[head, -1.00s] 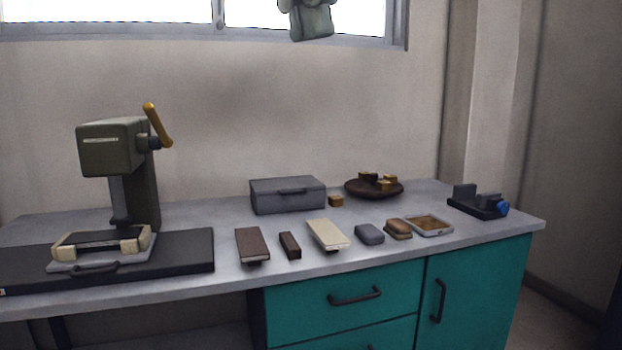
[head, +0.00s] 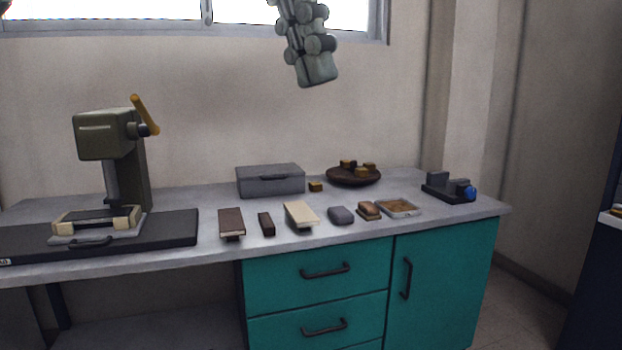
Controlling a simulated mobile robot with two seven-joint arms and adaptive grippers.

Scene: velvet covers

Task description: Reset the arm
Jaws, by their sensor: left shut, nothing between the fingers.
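My left gripper (head: 318,76) hangs in from the top of the head view, grey-green and pointing down. It is in front of the wall and window, high above the workbench (head: 200,262), and touches nothing. It is shut and empty. My right gripper is not in view.
The bench carries an olive press (head: 105,137) with an orange lever, a grey box (head: 270,181), a dark bowl (head: 353,177) with small blocks and a black fixture (head: 448,192) with a blue knob. Several books and small pieces line the front. A dark cabinet (head: 592,290) stands at right.

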